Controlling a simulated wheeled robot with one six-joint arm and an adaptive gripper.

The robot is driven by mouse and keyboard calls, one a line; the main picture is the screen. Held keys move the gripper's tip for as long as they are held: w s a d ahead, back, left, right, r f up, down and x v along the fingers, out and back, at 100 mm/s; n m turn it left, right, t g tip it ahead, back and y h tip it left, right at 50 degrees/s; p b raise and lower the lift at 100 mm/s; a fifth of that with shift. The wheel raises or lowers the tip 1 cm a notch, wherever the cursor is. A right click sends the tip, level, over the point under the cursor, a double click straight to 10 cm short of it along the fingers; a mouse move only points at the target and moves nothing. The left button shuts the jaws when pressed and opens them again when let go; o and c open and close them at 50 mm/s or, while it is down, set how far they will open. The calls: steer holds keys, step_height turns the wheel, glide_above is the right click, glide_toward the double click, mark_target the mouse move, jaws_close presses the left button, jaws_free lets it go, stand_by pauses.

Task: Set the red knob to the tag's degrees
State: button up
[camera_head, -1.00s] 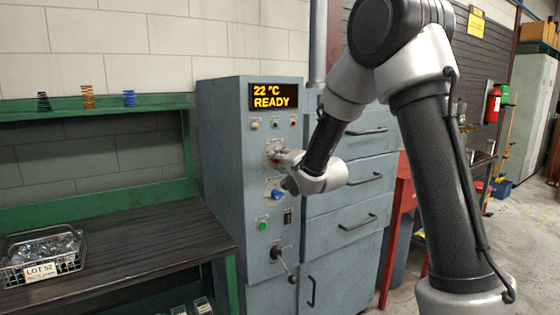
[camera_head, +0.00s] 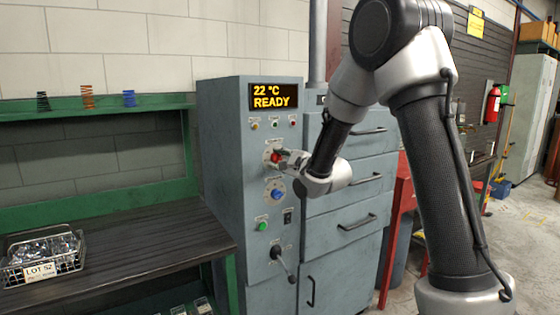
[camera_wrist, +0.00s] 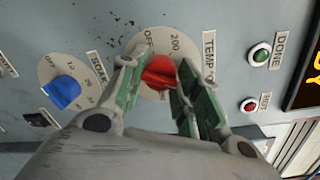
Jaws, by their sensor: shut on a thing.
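My gripper (camera_head: 282,158) is shut on the red knob, with one green-padded finger on each side. The fingers hide part of the dial, so the knob's exact setting cannot be read. A tag (camera_head: 40,271) on the wire basket reads LOT 52; its smaller second line is too small to read.
The cabinet's display (camera_head: 273,96) reads 22 °C READY. A blue knob (camera_head: 278,194) labelled SOAK is just below, with a green button (camera_head: 262,226) and a lever (camera_head: 284,262) lower. The basket (camera_head: 68,257) stands on the dark bench (camera_head: 140,240) at left.

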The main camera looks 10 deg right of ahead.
steer(key=shift+d+m, duration=0.1)
steer(key=shift+m, duration=1.7)
steer(key=o, duration=1)
steer(key=v, duration=0.7)
steer(key=shift+s+d, duration=0.15)
steer(key=shift+d, duration=0.05)
steer(key=shift+f, duration=0.1)
